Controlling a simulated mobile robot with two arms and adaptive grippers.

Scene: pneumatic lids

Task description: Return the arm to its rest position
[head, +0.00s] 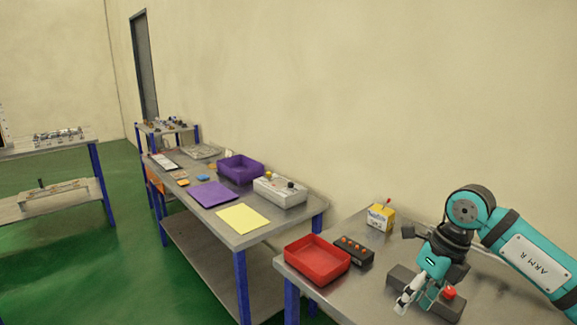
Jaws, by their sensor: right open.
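My right arm (528,262), teal with a label reading ARM R, comes in from the right edge. It is bent, with its wrist turned down over the near table. My right gripper (416,300) is open at the front of this table. It is in front of a dark grey block with a red button (449,293) and partly hides it. I cannot tell whether the gripper touches the block. I see nothing held between the fingers. My left gripper is not in view.
On the near table (372,306) are a red tray (318,262), a dark box with several buttons (355,251) and a yellow-and-white box with a red lever (381,217). A second table holds a purple bin (240,170), a grey control box (280,191) and a yellow sheet (242,219).

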